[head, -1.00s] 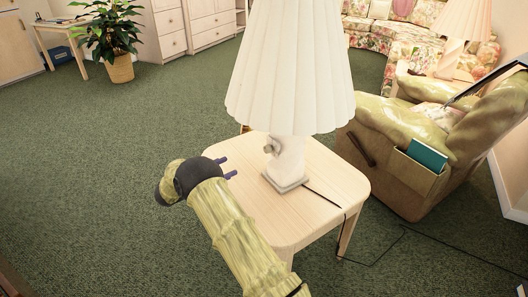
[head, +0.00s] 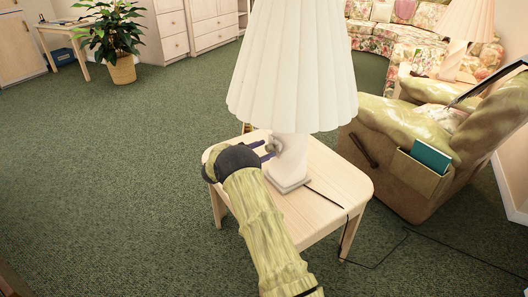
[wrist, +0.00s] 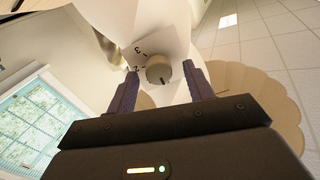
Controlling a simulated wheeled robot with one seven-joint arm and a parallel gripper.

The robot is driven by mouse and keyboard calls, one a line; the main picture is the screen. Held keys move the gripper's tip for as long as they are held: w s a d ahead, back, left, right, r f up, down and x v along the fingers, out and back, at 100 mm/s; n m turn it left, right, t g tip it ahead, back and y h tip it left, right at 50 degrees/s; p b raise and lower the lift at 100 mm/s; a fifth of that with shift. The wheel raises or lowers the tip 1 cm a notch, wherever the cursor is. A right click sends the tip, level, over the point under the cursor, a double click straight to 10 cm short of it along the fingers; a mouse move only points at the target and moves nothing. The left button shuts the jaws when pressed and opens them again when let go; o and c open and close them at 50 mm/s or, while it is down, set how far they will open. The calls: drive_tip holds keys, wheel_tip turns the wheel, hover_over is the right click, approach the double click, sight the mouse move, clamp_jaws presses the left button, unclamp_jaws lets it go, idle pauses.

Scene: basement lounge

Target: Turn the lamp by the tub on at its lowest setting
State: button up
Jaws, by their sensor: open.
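The near lamp (head: 291,66) has a white pleated shade and a pale base (head: 293,160), and stands upright on a light wooden side table (head: 328,186). A round knob (head: 275,145) sticks out of the base's left side. In the wrist view the knob (wrist: 158,68) has a dark mark on its lower edge, and the numerals 2 and 3 show beside it on a pale plate (wrist: 155,30). My gripper (head: 266,151) is open, its two dark fingers on either side of the knob. I cannot tell whether they touch it. No bathtub is in view.
A recliner (head: 400,130) with a side pocket stands right of the table. A second lamp (head: 467,24) stands behind it by a floral sofa (head: 398,44). A black cord (head: 326,198) runs off the table to the floor. Green carpet (head: 120,170) is clear at left.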

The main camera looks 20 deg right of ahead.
drive_tip(key=shift+d, duration=0.6)
drive_tip(key=shift+a, duration=0.1)
drive_tip(key=shift+c, duration=0.9)
drive_tip(key=c, duration=0.8)
drive_tip(key=shift+a+m, duration=0.1)
drive_tip(key=shift+m, duration=0.3)
drive_tip(key=m+b, duration=0.2)
drive_tip(key=m, duration=0.1)
drive_tip(key=m+b, duration=0.1)
drive_tip(key=m, duration=0.1)
drive_tip(key=shift+f, duration=0.25)
drive_tip(key=m+b, duration=0.2)
drive_tip(key=m, duration=0.1)
drive_tip(key=shift+m+b, duration=0.3)
drive_tip(key=shift+m, duration=0.3)
drive_tip(key=shift+r, duration=0.15)
